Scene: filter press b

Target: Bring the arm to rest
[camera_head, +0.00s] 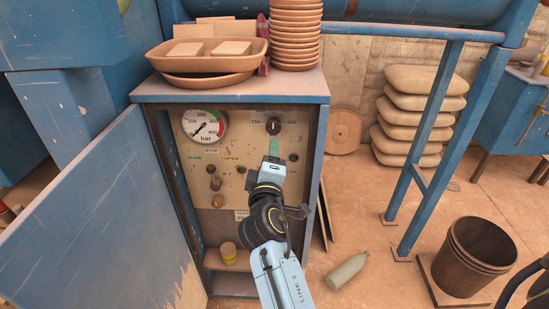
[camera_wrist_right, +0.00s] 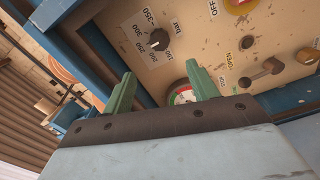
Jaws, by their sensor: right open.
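My right gripper (camera_head: 272,150) is in front of the blue control cabinet's panel (camera_head: 232,165), its green fingers just below a black round dial knob (camera_head: 273,126). In the right wrist view the gripper (camera_wrist_right: 160,88) is open and empty, its two green fingers apart. The knob (camera_wrist_right: 147,45) shows beyond the fingertips, with a scale of numbers around it, and no finger visibly touches it. A pressure gauge (camera_head: 205,126) marked bar is at the panel's upper left; part of its coloured face (camera_wrist_right: 183,94) shows behind one finger. My left gripper is not in view.
The cabinet door (camera_head: 95,215) stands open on the left. Clay dishes (camera_head: 205,62) and stacked saucers (camera_head: 295,30) stand on top. Small levers (camera_head: 215,183) project from the panel. A bottle (camera_head: 347,271), a bucket (camera_head: 468,262) and a blue frame post (camera_head: 440,150) are on the right.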

